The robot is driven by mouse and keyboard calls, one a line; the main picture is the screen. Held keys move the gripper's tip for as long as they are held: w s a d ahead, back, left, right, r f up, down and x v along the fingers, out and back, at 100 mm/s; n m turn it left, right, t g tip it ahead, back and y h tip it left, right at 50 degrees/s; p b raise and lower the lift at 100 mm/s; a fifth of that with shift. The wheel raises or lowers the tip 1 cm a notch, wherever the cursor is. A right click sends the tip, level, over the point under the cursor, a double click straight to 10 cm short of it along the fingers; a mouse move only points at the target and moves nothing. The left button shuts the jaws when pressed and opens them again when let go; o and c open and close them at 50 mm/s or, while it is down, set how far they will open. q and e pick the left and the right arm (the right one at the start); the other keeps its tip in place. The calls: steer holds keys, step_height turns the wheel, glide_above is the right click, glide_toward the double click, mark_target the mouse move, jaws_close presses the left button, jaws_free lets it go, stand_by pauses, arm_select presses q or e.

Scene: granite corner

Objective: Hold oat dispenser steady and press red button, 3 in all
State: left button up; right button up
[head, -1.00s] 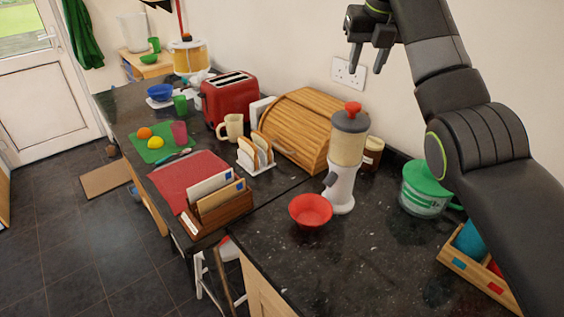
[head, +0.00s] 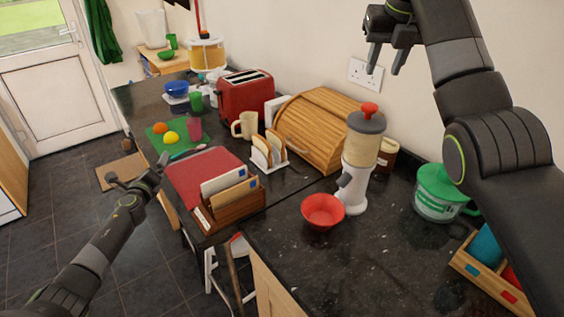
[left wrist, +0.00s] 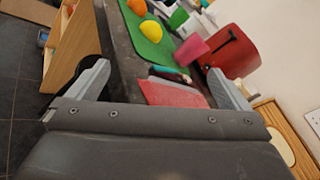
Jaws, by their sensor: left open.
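The oat dispenser (head: 361,150) stands upright on the dark counter in the head view. It has a white base, a clear cylinder of pale oats, a grey lid and a red button (head: 370,108) on top. A red bowl (head: 323,211) sits at its foot, under the spout. My right gripper (head: 386,62) is up near the wall, above and apart from the dispenser, with its fingers parted and empty. My left gripper (head: 137,174) is low at the left, beside the counter's front edge, open and empty. Its parted fingers also frame the left wrist view (left wrist: 157,76).
The bread bin (head: 318,128) stands behind the dispenser. A green-lidded tub (head: 440,192) and wooden box (head: 480,275) stand right.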

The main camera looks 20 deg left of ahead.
arm_select(q)
steer(key=w+d+r+m+t+h, duration=0.2)
steer(key=w+d+r+h, duration=0.15)
steer(key=r, duration=0.55)
steer(key=w+d+r+m+t+h, duration=0.25)
steer(key=d+r, duration=0.25)
steer(key=r, duration=0.4)
steer(key=w+d+r+m+t+h, duration=0.1)
steer(key=w+d+r+h, duration=0.25)
steer(key=r, duration=0.55)
steer(key=m+g+h, duration=1.3)
steer(key=m, duration=0.6)
glide_toward(361, 155)
steer(key=w+a+f, duration=0.2)
steer(key=a+f, duration=0.1)
steer(key=a, duration=0.3)
steer(key=x, duration=1.7)
steer(key=shift+s+d+f, duration=0.15)
steer(key=shift+f, duration=0.15)
steer(key=c, duration=1.4)
steer(key=shift+o, duration=0.2)
arm_select(e)
jaws_close()
